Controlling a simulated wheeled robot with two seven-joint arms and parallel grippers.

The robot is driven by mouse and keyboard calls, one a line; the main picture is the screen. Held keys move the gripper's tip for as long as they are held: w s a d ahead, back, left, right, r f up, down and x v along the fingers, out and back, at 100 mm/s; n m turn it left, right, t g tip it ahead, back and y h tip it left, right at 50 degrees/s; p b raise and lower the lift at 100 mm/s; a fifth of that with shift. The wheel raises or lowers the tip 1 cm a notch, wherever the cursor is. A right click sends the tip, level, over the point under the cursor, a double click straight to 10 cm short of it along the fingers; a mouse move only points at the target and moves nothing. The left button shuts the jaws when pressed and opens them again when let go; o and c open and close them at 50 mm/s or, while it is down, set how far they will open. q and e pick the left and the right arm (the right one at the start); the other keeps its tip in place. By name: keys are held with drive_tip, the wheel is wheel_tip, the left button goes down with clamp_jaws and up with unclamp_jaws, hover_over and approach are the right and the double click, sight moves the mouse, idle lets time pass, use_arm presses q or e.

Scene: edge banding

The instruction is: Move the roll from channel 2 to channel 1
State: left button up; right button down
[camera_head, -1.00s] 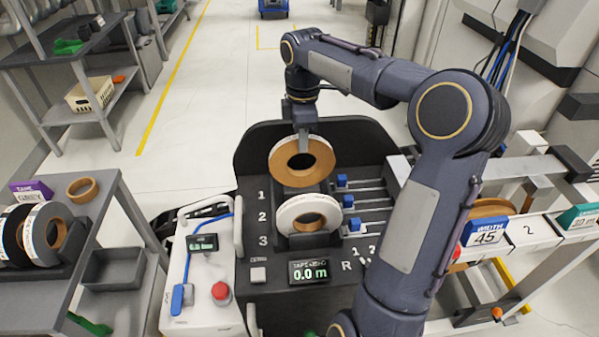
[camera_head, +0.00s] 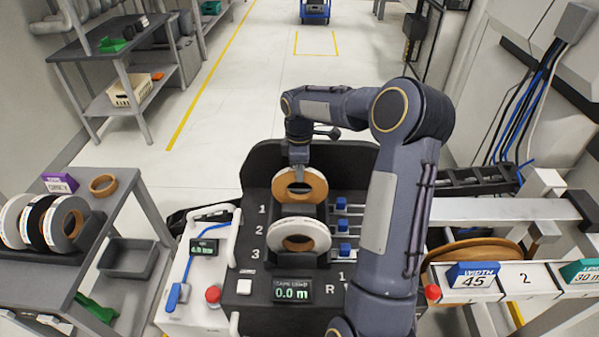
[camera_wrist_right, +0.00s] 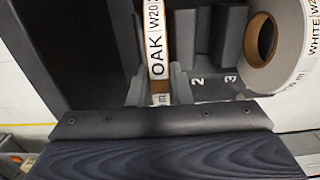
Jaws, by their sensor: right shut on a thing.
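The oak roll (camera_head: 313,187), an orange-brown ring labelled OAK W20, stands upright by the number 1 of the dark channel stand (camera_head: 262,165). My right gripper (camera_head: 298,160) reaches down from above and is shut on its upper rim. In the right wrist view the oak roll (camera_wrist_right: 156,45) is edge-on between my right gripper's fingers (camera_wrist_right: 156,92), on the channel 1 side of the number 2. I cannot tell whether its lower edge rests on the channel floor. A white roll (camera_head: 318,233) stands in channel 3, apart from the oak roll. My left gripper is not in view.
Blue-knobbed sliders (camera_head: 343,228) line the stand's right side. A display (camera_head: 291,290) and a red button (camera_head: 213,294) are in front. A cart with several rolls (camera_head: 20,220) stands left. A rail with a WIDTH 45 sign (camera_head: 475,275) is at right.

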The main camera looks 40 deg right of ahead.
drive_tip(key=shift+f, duration=0.65)
drive_tip(key=shift+f, duration=0.3)
drive_tip(key=c, duration=1.3)
unclamp_jaws()
